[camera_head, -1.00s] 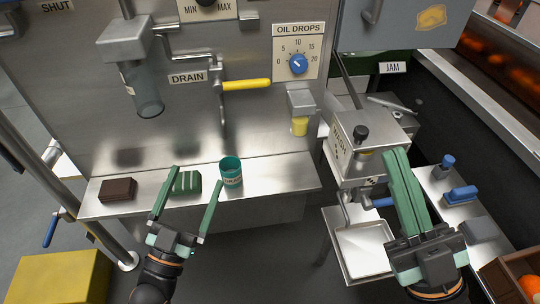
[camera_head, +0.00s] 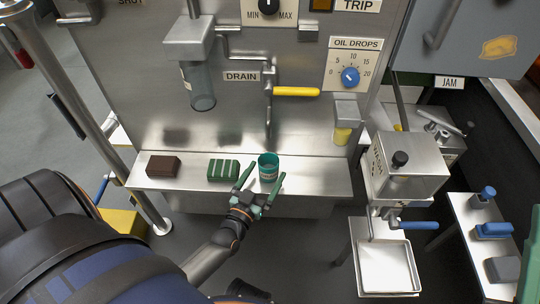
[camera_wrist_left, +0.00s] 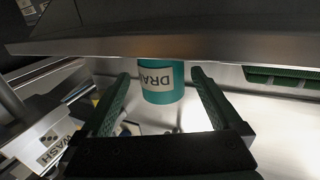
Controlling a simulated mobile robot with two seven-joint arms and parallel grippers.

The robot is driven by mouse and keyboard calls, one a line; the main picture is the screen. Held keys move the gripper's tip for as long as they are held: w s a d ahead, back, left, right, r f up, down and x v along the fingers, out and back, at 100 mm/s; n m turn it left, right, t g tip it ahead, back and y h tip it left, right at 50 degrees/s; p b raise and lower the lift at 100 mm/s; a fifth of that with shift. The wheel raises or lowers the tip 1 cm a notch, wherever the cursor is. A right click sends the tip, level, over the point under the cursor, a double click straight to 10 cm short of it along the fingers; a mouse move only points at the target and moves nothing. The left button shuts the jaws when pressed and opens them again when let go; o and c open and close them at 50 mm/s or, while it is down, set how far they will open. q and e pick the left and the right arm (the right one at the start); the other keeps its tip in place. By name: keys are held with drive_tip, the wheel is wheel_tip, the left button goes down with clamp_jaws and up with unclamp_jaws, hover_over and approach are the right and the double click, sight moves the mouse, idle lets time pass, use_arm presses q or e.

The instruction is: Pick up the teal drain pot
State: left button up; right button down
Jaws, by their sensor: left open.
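The teal drain pot (camera_head: 268,172) stands upright on the steel shelf, below the yellow-handled drain lever. My left gripper (camera_head: 264,179) is open and reaches up from the front, its green fingers on either side of the pot in the picture. In the left wrist view the pot (camera_wrist_left: 161,84) shows between the two fingertips, its label upside down. The fingers look apart from it, with a gap on both sides. A green sliver at the right edge of the head view may be my right gripper; its jaws do not show.
A green ribbed block (camera_head: 223,170) and a brown block (camera_head: 163,166) lie left of the pot on the shelf (camera_head: 315,178). The shelf is clear to the pot's right. The wash unit (camera_head: 408,170) and a white tray (camera_head: 388,268) stand further right.

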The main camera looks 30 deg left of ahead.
sight(273, 160)
use_arm(q)
drive_tip(key=w+b, duration=0.1)
drive_tip(key=w, duration=0.2)
drive_tip(key=w+a+b, duration=0.1)
drive_tip(key=w, duration=0.2)
drive_tip(key=shift+a, duration=0.1)
drive_tip(key=c, duration=1.5)
drive_tip(key=shift+r, duration=0.15)
